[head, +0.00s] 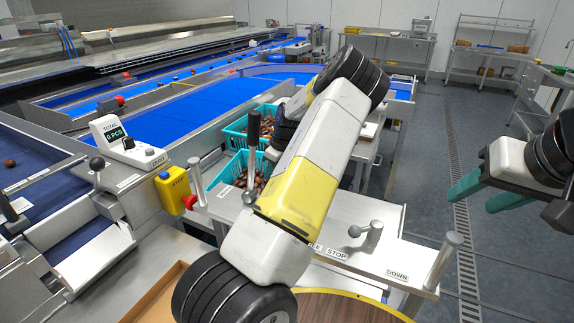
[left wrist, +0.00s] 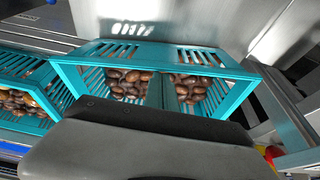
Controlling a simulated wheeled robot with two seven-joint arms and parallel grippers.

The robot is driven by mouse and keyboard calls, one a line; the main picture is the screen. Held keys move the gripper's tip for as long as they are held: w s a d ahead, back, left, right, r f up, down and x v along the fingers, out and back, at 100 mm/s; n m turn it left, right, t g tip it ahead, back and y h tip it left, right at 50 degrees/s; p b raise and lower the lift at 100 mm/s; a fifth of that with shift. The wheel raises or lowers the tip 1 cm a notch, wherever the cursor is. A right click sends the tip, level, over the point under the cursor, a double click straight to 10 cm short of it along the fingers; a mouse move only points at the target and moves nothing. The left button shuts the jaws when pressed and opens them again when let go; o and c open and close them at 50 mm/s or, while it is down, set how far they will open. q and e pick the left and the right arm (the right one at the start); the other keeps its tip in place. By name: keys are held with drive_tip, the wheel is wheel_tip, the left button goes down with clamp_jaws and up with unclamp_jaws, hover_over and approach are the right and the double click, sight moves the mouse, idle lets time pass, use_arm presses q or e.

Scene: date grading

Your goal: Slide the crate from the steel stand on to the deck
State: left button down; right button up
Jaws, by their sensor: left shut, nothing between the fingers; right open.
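Two teal slatted crates of brown dates stand behind my left arm in the head view: a nearer one (head: 228,170) and a farther one (head: 236,131). The arm partly hides both. In the left wrist view, one crate (left wrist: 235,102) lies right in front of my left gripper (left wrist: 160,88). Its teal fingers seem shut, over or inside the crate among the dates; I cannot tell if they touch it. Another crate (left wrist: 48,88) is at the left. My right gripper (head: 468,196) is open and empty at the right, over the floor. A pale deck-like top (head: 340,212) lies before the crates; I cannot surely identify the steel stand.
Upright posts with knobs (head: 443,262) and a short T-handle (head: 367,237) rise from the pale top. A yellow stop box (head: 174,190) and a counter display (head: 122,140) stand left, beside blue belts (head: 185,115). The floor (head: 425,160) at right is clear.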

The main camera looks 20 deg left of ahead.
use_arm(q)
drive_tip(key=d, duration=1.1)
drive_tip(key=shift+s+d, duration=0.15)
drive_tip(key=shift+s, duration=0.3)
drive_tip(key=v, duration=0.8)
drive_tip(key=s+d+r+m+t+h, duration=0.3)
drive_tip(key=s+r+m, duration=0.6)
drive_tip(key=s, duration=0.6)
drive_tip(key=s+d+r+m+t+h, duration=0.3)
drive_tip(key=s+d+r+m, duration=0.2)
drive_tip(key=s, duration=1.1)
drive_tip(key=shift+d+r+m, duration=0.35)
drive_tip(key=shift+r+m, duration=1.55)
drive_tip(key=shift+r, duration=1.4)
